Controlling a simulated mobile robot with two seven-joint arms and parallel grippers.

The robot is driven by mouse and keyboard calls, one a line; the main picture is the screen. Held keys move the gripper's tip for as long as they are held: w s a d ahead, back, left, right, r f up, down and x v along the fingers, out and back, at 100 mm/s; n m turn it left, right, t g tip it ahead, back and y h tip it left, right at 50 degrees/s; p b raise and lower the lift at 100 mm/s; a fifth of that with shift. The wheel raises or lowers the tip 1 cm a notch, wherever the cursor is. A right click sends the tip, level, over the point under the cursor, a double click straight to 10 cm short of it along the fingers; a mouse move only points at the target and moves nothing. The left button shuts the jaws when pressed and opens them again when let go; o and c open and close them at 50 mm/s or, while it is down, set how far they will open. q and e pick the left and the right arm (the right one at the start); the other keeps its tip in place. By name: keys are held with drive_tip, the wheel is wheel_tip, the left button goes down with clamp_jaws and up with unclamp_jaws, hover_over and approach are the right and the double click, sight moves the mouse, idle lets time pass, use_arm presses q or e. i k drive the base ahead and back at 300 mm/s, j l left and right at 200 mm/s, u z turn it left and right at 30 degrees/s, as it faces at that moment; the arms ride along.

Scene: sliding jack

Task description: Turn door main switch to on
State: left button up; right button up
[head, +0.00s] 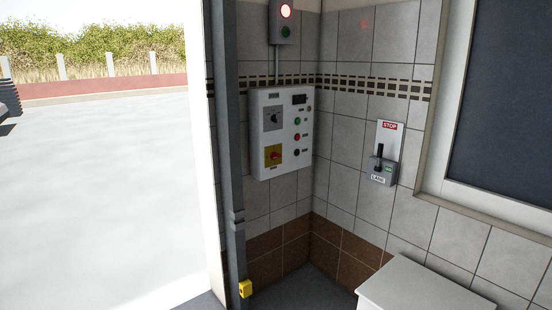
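A white control panel (284,159) hangs on the tiled wall beside the door opening. It carries a grey rotary switch (273,118) at the upper left and a red rotary switch on a yellow plate (273,156) at the lower left. A small dark display and several coloured buttons line its right half. The labels are too small to read, so I cannot tell which one is the door main switch or its setting. Neither of my grippers shows in the head view.
A signal box with a lit red lamp (286,11) is above the panel. A lane lever box marked STOP (382,172) is on the right wall. A white cabinet top (420,289) stands at the lower right. Grey floor lies below the panel; a door post (230,180) is left.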

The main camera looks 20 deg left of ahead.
sight(274, 156)
drive_tip(key=i+j+z, duration=0.25)
drive_tip(key=i+j, duration=0.2)
drive_tip(key=j, duration=0.2)
drive_tip(key=i+j+z, duration=0.3)
drive_tip(key=i+j, duration=0.15)
drive_tip(key=j, duration=0.25)
